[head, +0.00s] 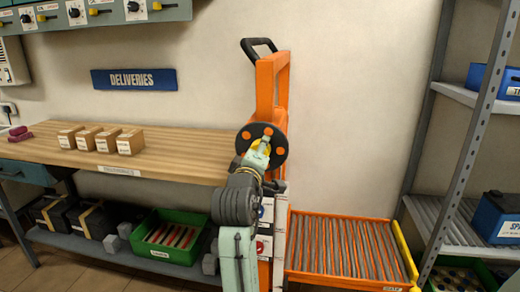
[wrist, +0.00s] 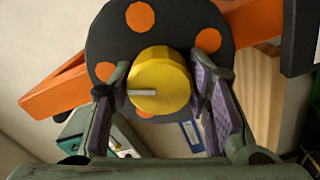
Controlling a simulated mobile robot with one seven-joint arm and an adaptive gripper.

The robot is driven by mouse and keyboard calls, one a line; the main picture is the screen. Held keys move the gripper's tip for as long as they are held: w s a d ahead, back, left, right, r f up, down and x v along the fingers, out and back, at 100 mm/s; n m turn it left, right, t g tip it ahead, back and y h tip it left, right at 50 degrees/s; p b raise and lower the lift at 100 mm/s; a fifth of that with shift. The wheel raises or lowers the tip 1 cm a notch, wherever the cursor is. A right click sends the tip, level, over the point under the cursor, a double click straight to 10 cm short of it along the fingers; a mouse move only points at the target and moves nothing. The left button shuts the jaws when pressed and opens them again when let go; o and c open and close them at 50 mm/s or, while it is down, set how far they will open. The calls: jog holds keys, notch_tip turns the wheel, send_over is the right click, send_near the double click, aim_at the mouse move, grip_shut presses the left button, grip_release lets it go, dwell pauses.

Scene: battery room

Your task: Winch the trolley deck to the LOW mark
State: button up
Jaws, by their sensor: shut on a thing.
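The orange trolley (head: 266,85) stands right of the wooden bench, with a black push handle at its top. Its deck (head: 345,250), an orange frame with grey rollers, sits low at its right side. A black winch disc with orange spots (head: 279,150) is on the mast; it also shows in the wrist view (wrist: 205,18). My gripper (head: 260,146) is at the disc. In the wrist view, my gripper (wrist: 160,95) has its two purple-padded fingers shut on the yellow knob (wrist: 160,80) at the disc. The LOW mark cannot be made out.
A wooden bench (head: 190,163) with several small boxes is at left. Below it are black cases and a green crate (head: 165,237). A grey metal rack (head: 455,150) with blue batteries stands at right, close to the deck. The wall bears a DELIVERIES sign (head: 134,79).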

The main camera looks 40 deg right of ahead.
jog(key=shift+n, duration=0.5)
jog(key=o, duration=1.2)
jog(key=shift+c, duration=0.2)
jog(key=shift+a, duration=0.1)
jog(key=v, duration=1.2)
